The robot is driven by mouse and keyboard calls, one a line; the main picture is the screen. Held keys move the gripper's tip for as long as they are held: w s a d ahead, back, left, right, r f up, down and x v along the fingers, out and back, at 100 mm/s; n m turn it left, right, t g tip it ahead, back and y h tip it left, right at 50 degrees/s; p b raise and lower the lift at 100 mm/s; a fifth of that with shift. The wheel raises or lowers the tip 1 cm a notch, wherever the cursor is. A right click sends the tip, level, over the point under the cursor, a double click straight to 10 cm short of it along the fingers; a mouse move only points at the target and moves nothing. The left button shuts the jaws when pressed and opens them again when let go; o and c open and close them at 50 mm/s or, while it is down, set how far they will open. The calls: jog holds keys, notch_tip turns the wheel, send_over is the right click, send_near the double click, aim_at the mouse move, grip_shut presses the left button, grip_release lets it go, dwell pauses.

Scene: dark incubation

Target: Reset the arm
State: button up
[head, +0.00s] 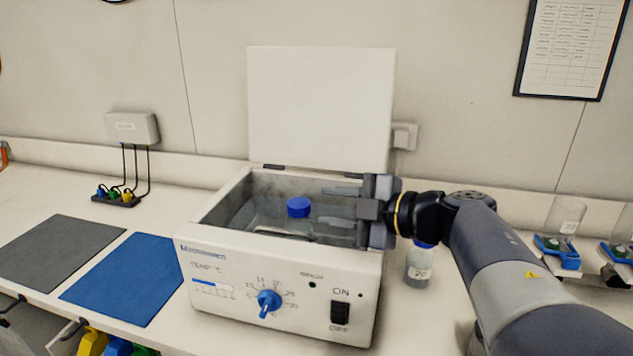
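My gripper (338,207) is at the right side of the open bath chamber, pointing left. Its two fingers are apart, with nothing visible between them. A blue-capped vessel (298,207) stands inside the chamber, left of the fingertips and apart from them; its lower part is hard to make out. The white incubator bath (225,262) has its lid (320,108) raised upright at the back. My arm reaches in from the lower right, over the bath's right wall.
A blue-capped bottle (419,268) stands right of the bath, partly hidden by my arm. Blue holders with clear vessels (565,217) stand far right. A grey mat (60,250) and a blue mat (128,277) lie at left. A wall box with cables (132,127) is behind them.

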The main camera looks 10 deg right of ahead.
send_over(288, 231)
notch_tip(288, 231, down, 2)
jog(key=shift+f, duration=0.15)
notch_tip(288, 231, up, 2)
jog(key=shift+w+r+p, duration=0.1)
jog(key=shift+r+p, duration=0.05)
jog(key=shift+p, duration=0.3)
jog(key=shift+d+r, duration=0.1)
jog(key=shift+r, duration=0.3)
